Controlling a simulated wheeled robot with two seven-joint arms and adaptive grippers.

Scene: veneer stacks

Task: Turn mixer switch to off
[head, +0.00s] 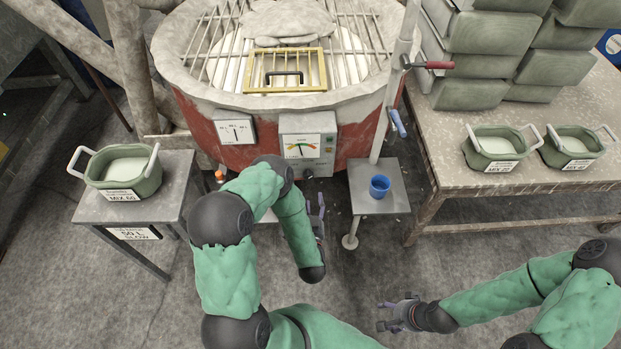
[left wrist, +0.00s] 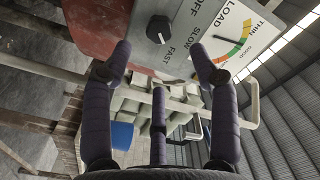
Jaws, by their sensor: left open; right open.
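The mixer (head: 222,135) is a red drum with a grated top. Its grey control box (head: 293,126) carries a coloured load dial, which also shows in the left wrist view (left wrist: 235,38). There, the black round mixer switch (left wrist: 159,29) sits beside the words OFF, SLOW and FAST. A small pale mark on the knob appears nearer FAST than OFF. My left gripper (head: 317,212) is open and empty below the box. In the left wrist view, the switch lies ahead, between and beyond its spread fingertips (left wrist: 160,52). My right gripper (head: 388,313) is open and empty, low over the floor.
A blue cup (head: 380,186) stands on a small metal stand (head: 363,203) right of the box. A green tub (head: 147,177) sits on the left table (head: 90,208). Two tubs and stacked green blocks are on the right table (head: 425,150). Floor between the arms is clear.

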